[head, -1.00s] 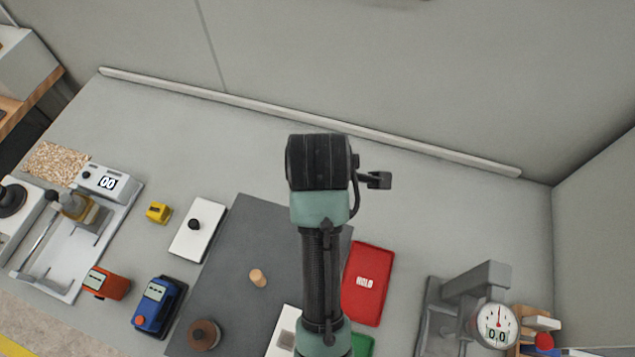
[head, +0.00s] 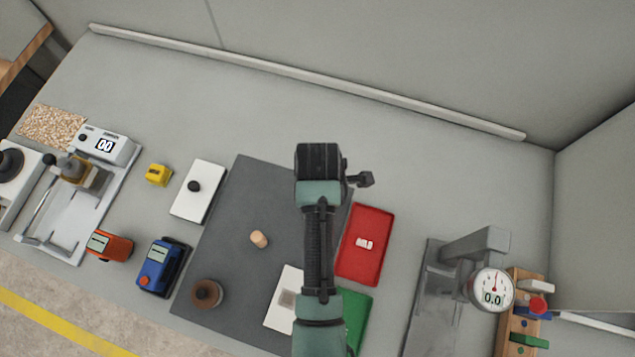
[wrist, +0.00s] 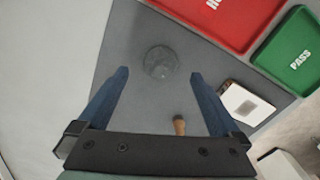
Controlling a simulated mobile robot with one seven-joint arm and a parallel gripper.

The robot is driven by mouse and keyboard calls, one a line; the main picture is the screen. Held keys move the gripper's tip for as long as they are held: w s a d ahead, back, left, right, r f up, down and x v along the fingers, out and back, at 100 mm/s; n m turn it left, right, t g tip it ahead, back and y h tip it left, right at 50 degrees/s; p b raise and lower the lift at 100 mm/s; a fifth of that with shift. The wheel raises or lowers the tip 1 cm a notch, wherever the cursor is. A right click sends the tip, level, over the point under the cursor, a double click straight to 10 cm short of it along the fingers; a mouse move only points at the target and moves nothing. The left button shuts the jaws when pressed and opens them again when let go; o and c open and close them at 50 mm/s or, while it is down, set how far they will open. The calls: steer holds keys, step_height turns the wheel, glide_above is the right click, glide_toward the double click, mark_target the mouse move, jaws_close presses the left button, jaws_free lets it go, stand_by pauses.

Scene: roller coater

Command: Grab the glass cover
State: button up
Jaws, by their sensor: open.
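The glass cover (wrist: 161,62) looks like a round, clear, greyish disc-shaped thing on the dark grey mat (wrist: 140,35) in the wrist view. My gripper (wrist: 159,75) is open and empty, its two blue fingers spread wide with the cover seen between and just beyond the fingertips. I cannot tell how high the fingers are above it. In the head view I cannot make out the cover, and my arm blocks part of the mat (head: 238,190) and the gripper's fingers.
A small wooden peg (head: 259,239) stands on the mat, with a white card (head: 283,312) and a brown round piece (head: 207,293). A red HOLD tray (head: 375,225) and a green PASS tray (head: 357,312) lie to the right. A dial gauge stand (head: 478,243) is further right.

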steer(key=shift+s+f, duration=0.1)
steer(key=shift+f, duration=1.85)
steer(key=shift+c, duration=0.2)
steer(key=c, duration=1.4)
